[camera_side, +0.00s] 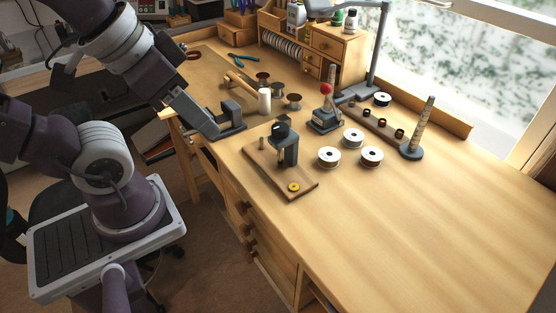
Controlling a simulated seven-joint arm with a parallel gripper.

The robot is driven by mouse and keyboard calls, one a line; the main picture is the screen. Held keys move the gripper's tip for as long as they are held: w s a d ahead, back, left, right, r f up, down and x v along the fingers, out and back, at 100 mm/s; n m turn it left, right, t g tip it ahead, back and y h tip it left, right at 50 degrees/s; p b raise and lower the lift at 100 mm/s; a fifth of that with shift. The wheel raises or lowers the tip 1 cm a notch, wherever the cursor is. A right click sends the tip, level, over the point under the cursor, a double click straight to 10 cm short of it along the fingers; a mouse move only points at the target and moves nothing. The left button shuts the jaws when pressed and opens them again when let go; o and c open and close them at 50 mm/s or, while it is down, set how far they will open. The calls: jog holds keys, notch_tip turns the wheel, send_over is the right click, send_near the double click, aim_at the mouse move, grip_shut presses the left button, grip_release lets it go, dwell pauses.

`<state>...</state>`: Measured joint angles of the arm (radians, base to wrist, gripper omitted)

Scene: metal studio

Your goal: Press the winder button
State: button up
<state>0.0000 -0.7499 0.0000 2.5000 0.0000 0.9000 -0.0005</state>
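The winder, a dark upright head on a wooden board (267,169), stands near the front edge of the bench. A round yellow button (293,187) lies on the board's near right end, uncovered and in plain view. My gripper (211,131) points down and to the right at the bench's left edge, to the left of the winder and well apart from the button. Its fingers are small and seen from the side, so I cannot tell whether they are open or shut. I see nothing held in it.
A grey block-like tool (231,113) stands close beside my gripper. White-rimmed spools (329,157) and a red-knobbed lever device (325,112) are right of and behind the winder. A dark-based cone (412,152) stands farther right. The bench's right and front right are clear.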

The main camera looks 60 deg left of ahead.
jog(key=shift+w+r+n, duration=0.1)
jog(key=shift+w+n, duration=0.1)
jog(key=shift+n, duration=0.1)
jog(key=c, duration=0.4)
jog(key=w+n+g, duration=0.1)
jog(key=w+n, duration=0.1)
jog(key=w+d+n, duration=0.1)
jog(key=w+n, duration=0.1)
jog(key=n, duration=0.1)
jog(key=w+d+r+n+g, duration=0.1)
jog(key=w+n, duration=0.1)
jog(key=shift+g, duration=0.3)
grip_shut()
jog(key=w+d+f+n+g, duration=0.3)
jog(key=w+n, duration=0.4)
jog(key=n, duration=0.3)
jog(key=shift+w+d+f, duration=0.15)
jog(key=shift+w+d, duration=0.15)
